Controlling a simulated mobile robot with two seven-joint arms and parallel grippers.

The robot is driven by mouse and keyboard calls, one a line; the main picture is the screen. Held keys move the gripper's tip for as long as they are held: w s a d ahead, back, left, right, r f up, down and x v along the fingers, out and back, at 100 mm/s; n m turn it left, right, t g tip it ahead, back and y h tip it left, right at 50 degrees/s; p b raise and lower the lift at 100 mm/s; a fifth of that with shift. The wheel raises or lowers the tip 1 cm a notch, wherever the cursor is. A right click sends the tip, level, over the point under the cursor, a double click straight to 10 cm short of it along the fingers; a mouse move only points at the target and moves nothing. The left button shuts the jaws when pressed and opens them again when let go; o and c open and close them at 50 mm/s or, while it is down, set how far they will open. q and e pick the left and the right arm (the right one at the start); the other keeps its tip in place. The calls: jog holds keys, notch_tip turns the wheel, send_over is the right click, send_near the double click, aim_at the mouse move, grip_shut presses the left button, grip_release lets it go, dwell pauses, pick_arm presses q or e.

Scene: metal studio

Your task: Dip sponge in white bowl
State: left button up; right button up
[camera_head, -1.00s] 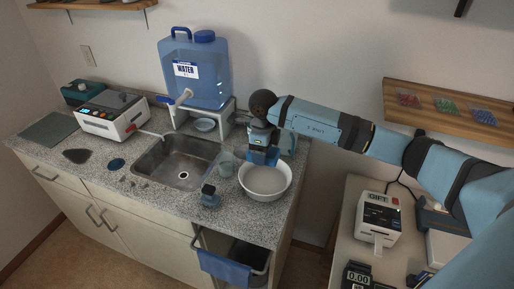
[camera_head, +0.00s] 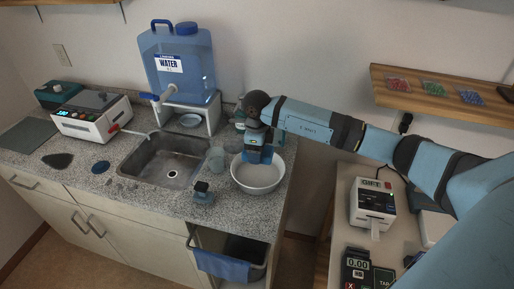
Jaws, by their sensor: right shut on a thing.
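The white bowl (camera_head: 258,186) stands on the speckled counter, right of the sink. My right arm reaches in from the right, and my right gripper (camera_head: 258,156) points down over the bowl's far part. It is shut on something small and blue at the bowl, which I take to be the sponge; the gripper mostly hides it. I cannot tell whether it touches the bowl's inside. My left gripper is not in view.
A metal sink (camera_head: 168,160) lies left of the bowl. A clear cup (camera_head: 216,158) and a small blue-and-black item (camera_head: 203,193) stand close to the bowl. A water jug (camera_head: 180,65) sits on a stand behind. A bin with a blue cloth (camera_head: 222,266) is below the counter.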

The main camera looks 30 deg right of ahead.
jog(key=shift+f+b, duration=0.6)
jog(key=shift+f, duration=0.75)
jog(key=shift+f+b, duration=1.85)
jog(key=shift+f, duration=0.75)
jog(key=shift+r, duration=0.1)
jog(key=shift+r+p, duration=0.35)
jog(key=shift+r, duration=0.3)
jog(key=shift+f+b, duration=0.6)
jog(key=shift+f, duration=0.15)
jog(key=shift+r+p, duration=0.4)
jog(key=shift+r, duration=0.35)
jog(key=shift+f+b, duration=0.65)
jog(key=shift+f, duration=0.1)
